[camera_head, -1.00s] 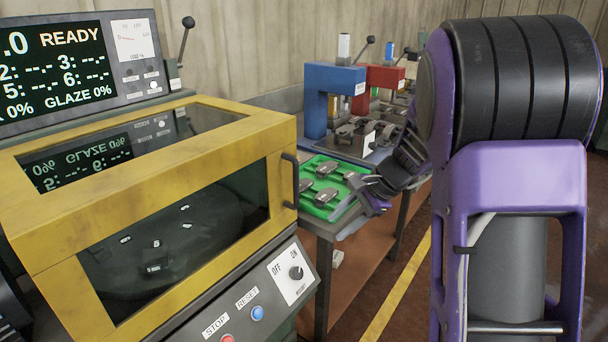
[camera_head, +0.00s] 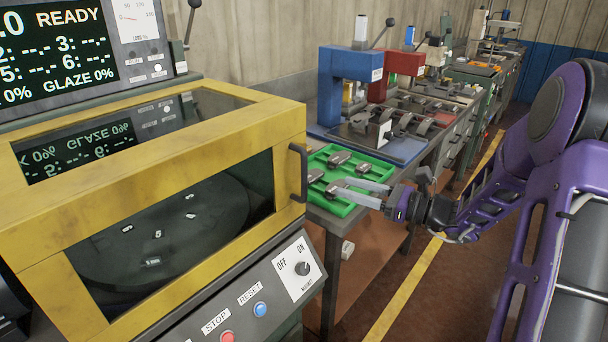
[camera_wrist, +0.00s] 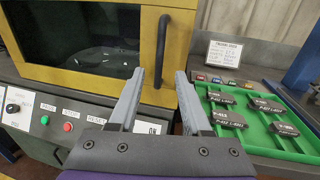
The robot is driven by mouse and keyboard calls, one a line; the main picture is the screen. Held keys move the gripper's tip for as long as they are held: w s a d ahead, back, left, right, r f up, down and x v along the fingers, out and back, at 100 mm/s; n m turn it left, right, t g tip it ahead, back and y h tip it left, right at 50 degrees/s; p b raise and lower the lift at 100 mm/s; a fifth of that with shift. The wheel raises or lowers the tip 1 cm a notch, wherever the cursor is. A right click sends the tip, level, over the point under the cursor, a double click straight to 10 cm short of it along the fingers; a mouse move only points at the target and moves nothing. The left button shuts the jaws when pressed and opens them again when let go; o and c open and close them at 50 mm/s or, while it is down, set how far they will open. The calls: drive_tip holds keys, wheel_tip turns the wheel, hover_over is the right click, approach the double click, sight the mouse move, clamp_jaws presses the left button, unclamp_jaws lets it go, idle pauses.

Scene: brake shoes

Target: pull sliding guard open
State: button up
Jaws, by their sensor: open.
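The sliding guard (camera_head: 150,135) is a yellow frame with dark clear panes over the machine at left. It stands closed over a dark turntable with numbered places. Its black upright handle (camera_head: 299,173) is on the guard's right end. My gripper (camera_head: 350,192) is open and empty, to the right of the handle and apart from it, in front of the green tray. In the wrist view the handle (camera_wrist: 162,50) stands just beyond my gripper (camera_wrist: 160,82), between the two fingertips in the picture. The gap in depth is hard to tell.
The green tray (camera_head: 345,208) with several brake shoes lies on the bench close behind my gripper. A blue press (camera_head: 335,85) and a red press (camera_head: 395,70) stand farther back. A control panel with a knob (camera_head: 302,268) sits below the handle. The floor at right is clear.

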hover_over(303, 196)
drive_tip(key=shift+w, duration=0.45)
clamp_jaws()
idle(1.3)
